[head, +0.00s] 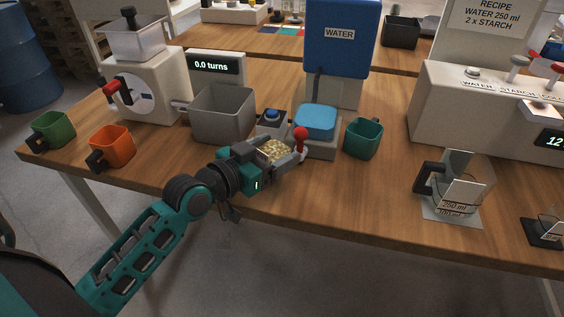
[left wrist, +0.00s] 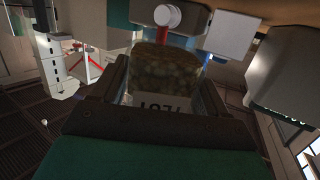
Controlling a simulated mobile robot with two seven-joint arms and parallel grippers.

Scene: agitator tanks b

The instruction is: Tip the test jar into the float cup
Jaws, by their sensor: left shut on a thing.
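My left gripper (head: 279,153) is shut on a clear jar with pale yellow, lumpy contents, which I take as the test jar (head: 272,149). It is over the table's front part, just in front of the water station. In the left wrist view the jar (left wrist: 165,75) sits between my dark fingers, with dark printing on its near wall. A blue square-topped vessel (head: 316,121) stands on a grey base under the water tank, just beyond my gripper. A teal cup (head: 363,139) stands to its right. I cannot tell which of these is the float cup. My right gripper is out of view.
A red-knobbed lever (head: 300,136) stands very close to my fingertips. A grey open bin (head: 223,113) and blue button (head: 271,115) are behind my gripper. Orange (head: 112,146) and green (head: 52,130) cups stand left.

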